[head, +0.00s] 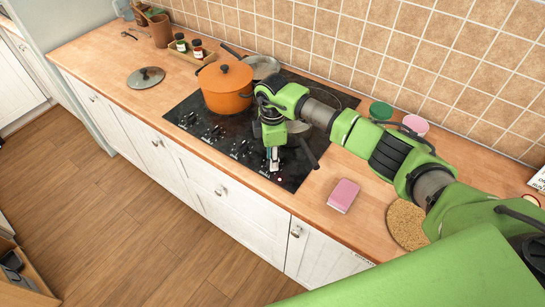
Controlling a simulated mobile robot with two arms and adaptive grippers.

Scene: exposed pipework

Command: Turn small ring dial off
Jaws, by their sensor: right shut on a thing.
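A black cooktop (205,148) is set into the wooden counter, with a row of black dials (213,131) along its front edge. My right gripper (274,165) points down over the right end of this row. It is shut on a dial there, which the fingers mostly hide. The dial's exact angle cannot be told. A small reddish spot shows on the glass beside the fingertips. My left gripper is not in view.
An orange lidded pot (227,90) stands on the cooktop behind the dials, left of my right arm. A dark pan, partly hidden, is close behind the gripper. A pink sponge (343,195) lies right of the cooktop. A lid (146,77) lies at left.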

